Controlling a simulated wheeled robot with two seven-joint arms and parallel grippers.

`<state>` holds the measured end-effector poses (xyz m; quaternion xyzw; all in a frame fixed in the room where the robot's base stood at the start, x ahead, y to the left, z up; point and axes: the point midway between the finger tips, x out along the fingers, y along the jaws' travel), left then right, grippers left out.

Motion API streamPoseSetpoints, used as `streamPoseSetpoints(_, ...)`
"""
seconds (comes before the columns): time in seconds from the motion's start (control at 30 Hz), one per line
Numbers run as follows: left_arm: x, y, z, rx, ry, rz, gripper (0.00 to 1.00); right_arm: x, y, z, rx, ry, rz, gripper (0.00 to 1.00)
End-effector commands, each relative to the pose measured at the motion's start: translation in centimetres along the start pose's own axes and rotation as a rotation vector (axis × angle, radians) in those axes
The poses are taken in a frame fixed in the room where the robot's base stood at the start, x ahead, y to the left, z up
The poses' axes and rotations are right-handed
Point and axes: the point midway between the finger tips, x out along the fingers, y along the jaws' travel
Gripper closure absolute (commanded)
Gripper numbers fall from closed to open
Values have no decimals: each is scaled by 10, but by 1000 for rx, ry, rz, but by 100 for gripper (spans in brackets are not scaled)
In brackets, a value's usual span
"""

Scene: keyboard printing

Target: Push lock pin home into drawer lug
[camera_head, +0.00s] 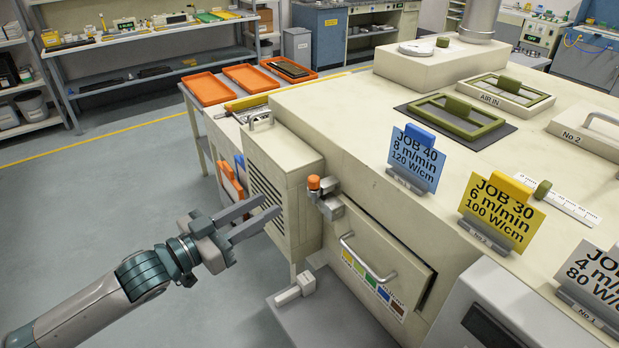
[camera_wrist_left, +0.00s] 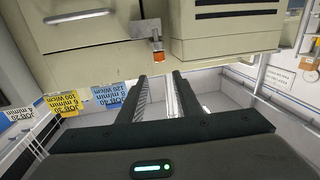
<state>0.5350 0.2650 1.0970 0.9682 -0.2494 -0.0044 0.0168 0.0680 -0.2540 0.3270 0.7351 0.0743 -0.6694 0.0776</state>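The lock pin shows as an orange cap (camera_head: 314,183) on top of a grey metal bracket (camera_head: 329,205) at the drawer's upper left corner. How deep the pin sits in the lug cannot be told. The drawer (camera_head: 352,229) has a bar handle (camera_head: 367,258) and a dark gap along its right edge. My left gripper (camera_head: 272,205) is open and empty, left of the orange cap and apart from it. In the left wrist view the orange cap (camera_wrist_left: 157,57) lies beyond the gap between the open fingers (camera_wrist_left: 160,80). My right gripper is not in view.
A louvred box (camera_head: 293,165) juts out beside the pin, behind my left fingers. Job cards (camera_head: 417,159) stand on the machine's top edge. A grey ledge (camera_head: 335,320) with a pale block (camera_head: 296,288) lies below the drawer. The floor to the left is clear.

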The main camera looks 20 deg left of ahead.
Motion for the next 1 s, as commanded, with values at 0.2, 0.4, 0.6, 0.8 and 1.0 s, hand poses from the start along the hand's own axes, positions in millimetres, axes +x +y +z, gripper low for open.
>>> streamPoseSetpoints(0.2, 26, 0, -3, -1, 3, 0, 69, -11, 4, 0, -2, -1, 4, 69)
streamPoseSetpoints(0.4, 51, 0, -4, -1, 3, 0, 69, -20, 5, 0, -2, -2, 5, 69)
streamPoseSetpoints(0.6, 80, 0, -4, -1, 3, 0, 69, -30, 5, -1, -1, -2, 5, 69)
streamPoseSetpoints(0.8, 112, 0, -4, -1, 1, 0, 69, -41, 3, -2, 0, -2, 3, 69)
streamPoseSetpoints(1.0, 137, 1, -2, 0, 0, 0, 69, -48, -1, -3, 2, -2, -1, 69)
